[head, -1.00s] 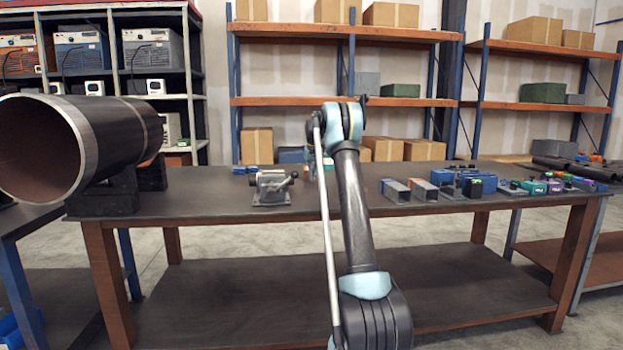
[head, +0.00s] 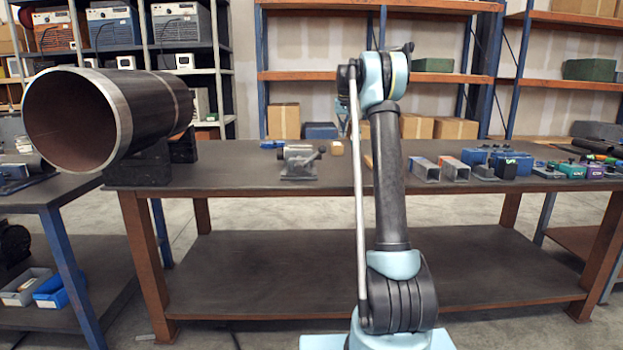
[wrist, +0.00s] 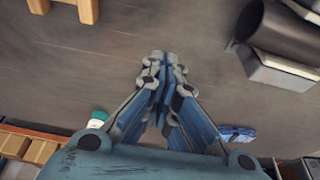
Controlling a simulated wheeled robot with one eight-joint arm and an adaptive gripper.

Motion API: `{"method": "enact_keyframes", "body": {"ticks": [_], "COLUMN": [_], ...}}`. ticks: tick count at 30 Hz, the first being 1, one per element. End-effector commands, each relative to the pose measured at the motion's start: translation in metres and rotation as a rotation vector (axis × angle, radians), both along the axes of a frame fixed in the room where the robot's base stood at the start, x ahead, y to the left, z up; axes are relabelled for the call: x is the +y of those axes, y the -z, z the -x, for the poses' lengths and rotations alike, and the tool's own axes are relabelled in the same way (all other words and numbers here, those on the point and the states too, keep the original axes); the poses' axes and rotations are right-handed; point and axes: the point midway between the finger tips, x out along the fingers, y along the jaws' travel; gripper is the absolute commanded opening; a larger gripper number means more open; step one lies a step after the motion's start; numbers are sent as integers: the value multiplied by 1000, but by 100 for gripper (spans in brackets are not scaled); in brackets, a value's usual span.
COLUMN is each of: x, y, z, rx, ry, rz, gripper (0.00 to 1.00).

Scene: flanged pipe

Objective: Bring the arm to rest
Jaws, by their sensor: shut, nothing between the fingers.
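My gripper (wrist: 163,58) shows in the wrist view with its blue fingers together, shut and empty. A dark bench-like surface lies beyond the fingertips, which appear clear of the things there. In the head view my arm stands almost upright at centre right, in front of the workbench (head: 240,172). The flanged pipe (head: 160,105) rests on dark supports at the left end of the bench, well apart from the arm.
A small vise (head: 298,161) stands on the bench left of the arm. Metal tubes (head: 424,170) and several small blue, green and purple items lie to the right. Shelving (head: 330,76) stands behind. A wooden piece (wrist: 64,10) shows at the wrist view's upper left.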

Motion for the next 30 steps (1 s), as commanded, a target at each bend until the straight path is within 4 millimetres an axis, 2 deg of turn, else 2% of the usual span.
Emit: {"method": "enact_keyframes", "body": {"ticks": [1, 7, 15, 23, 30], "x": [0, 0, 0, 0, 0], "y": [-5, -18, -25, -18, -1], "z": [16, 74, 156, 239, 317], "rx": [2, 9, 21, 30, 39], "ry": [-1, -2, -5, -7, -9], "rz": [0, 1, 1, 2, 4], "gripper": [0, 0, 0, 0, 0]}}
